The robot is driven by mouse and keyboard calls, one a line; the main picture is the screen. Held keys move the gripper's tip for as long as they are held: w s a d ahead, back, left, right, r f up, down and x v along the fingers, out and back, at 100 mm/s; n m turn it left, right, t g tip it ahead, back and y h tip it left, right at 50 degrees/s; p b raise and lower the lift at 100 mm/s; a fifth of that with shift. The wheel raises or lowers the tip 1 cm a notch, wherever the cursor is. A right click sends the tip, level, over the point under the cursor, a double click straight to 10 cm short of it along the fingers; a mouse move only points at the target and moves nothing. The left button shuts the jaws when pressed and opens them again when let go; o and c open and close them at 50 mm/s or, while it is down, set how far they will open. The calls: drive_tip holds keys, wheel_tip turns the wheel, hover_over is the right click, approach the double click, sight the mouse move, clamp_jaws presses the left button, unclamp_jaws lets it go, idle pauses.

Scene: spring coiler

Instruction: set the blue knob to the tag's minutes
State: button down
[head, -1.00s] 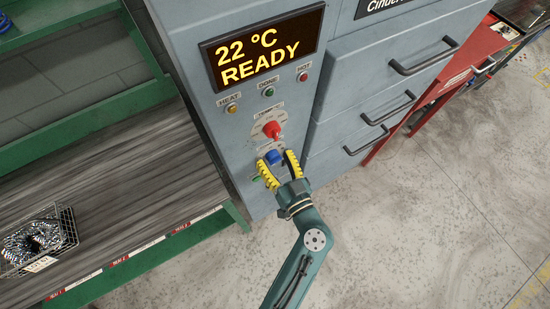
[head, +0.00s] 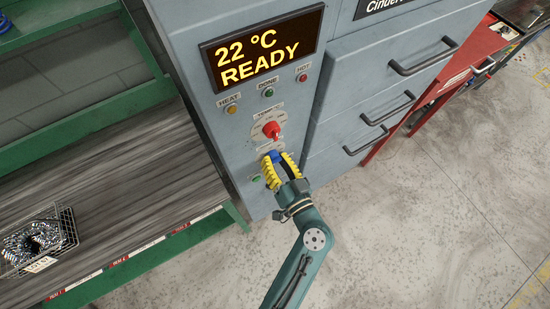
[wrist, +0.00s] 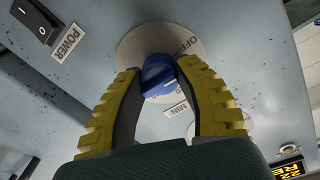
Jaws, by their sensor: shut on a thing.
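The blue knob (head: 275,156) sits on the grey oven panel below the red knob. In the wrist view the blue knob (wrist: 158,75) stands on a pale round dial (wrist: 135,48) marked OFF, with a MIN label (wrist: 176,108) beside it. My gripper (head: 279,163) has yellow ribbed fingers with dark pads, one on each side of the blue knob, and is shut on it. My gripper (wrist: 158,82) covers part of the dial's marks. A tag (head: 40,264) hangs on the wire basket at the left; its writing is too small to read.
The red TEMP knob (head: 271,130) is just above the blue one. The display (head: 262,48) reads 22 °C READY. A POWER switch (wrist: 36,20) shows in the wrist view. The basket (head: 66,226) holds metal springs.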

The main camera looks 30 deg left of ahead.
drive_tip(key=m, duration=0.3)
drive_tip(key=shift+r+p, duration=0.1)
drive_tip(key=shift+p, duration=0.3)
drive_tip(key=shift+m+g+p, duration=0.4)
drive_tip(key=shift+m+p, duration=0.2)
drive_tip(key=shift+m, duration=1.2)
drive_tip(key=c, duration=0.6)
unclamp_jaws()
drive_tip(key=shift+c, duration=0.2)
drive_tip(key=v, duration=1.2)
